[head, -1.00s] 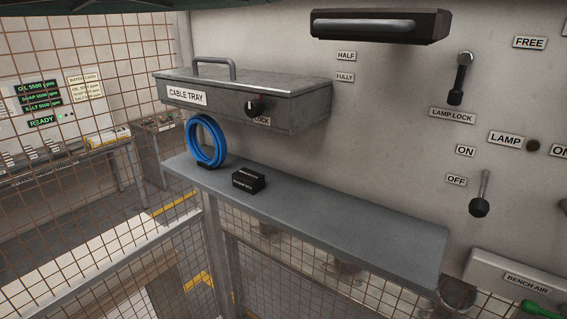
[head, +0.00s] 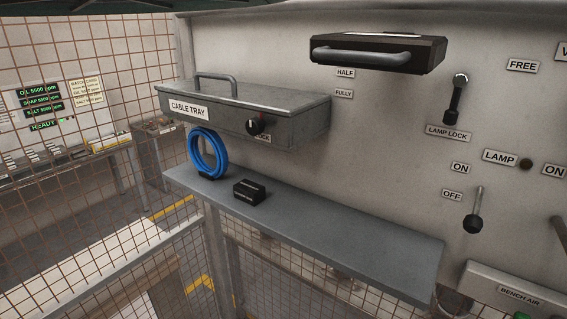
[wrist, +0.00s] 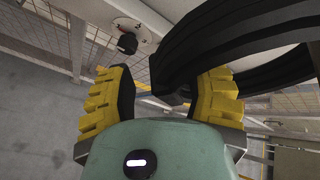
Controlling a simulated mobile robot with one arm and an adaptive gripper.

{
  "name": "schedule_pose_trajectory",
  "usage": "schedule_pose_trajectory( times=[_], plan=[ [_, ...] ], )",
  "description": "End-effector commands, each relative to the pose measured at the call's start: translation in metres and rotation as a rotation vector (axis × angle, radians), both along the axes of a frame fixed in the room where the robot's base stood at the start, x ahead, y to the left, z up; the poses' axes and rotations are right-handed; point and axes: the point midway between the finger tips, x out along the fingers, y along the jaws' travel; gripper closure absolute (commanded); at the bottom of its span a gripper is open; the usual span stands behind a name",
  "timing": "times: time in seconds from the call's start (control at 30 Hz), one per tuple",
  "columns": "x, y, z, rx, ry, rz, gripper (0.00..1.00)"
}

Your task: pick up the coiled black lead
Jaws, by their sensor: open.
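A thick black looped thing, which looks like the coiled black lead (wrist: 215,38), fills the upper right of the wrist view, very close. Its lower end comes down between the two yellow-padded fingers of my gripper (wrist: 163,92). The fingers stand apart, one on each side of that end. I cannot tell whether either finger touches it. My gripper and the black lead do not clearly show in the head view. The only whole coil there is a blue one (head: 194,154), standing upright on a grey shelf (head: 330,225).
A small black box (head: 249,190) sits on the shelf beside the blue coil. The cable tray box (head: 290,130) overhangs the shelf's left part. Lever switches (head: 458,98) and a dark handled box (head: 378,54) project from the wall. The shelf's right part is clear.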

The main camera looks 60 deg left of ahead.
Motion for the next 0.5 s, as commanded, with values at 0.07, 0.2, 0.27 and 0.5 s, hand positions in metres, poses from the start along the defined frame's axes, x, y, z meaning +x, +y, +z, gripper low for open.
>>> schedule_pose_trajectory(
  times=[0.07, 0.2, 0.27, 0.5],
  plan=[
    [0.0023, 0.0023, -0.0023, 0.000, 0.005, 0.006, 0.47],
    [0.0030, 0.0021, -0.0037, -0.001, 0.004, 0.004, 0.47],
    [0.0030, 0.0021, -0.0035, 0.000, 0.002, 0.004, 0.47],
    [0.0030, 0.0020, -0.0031, 0.000, 0.002, 0.004, 0.61]
  ],
)
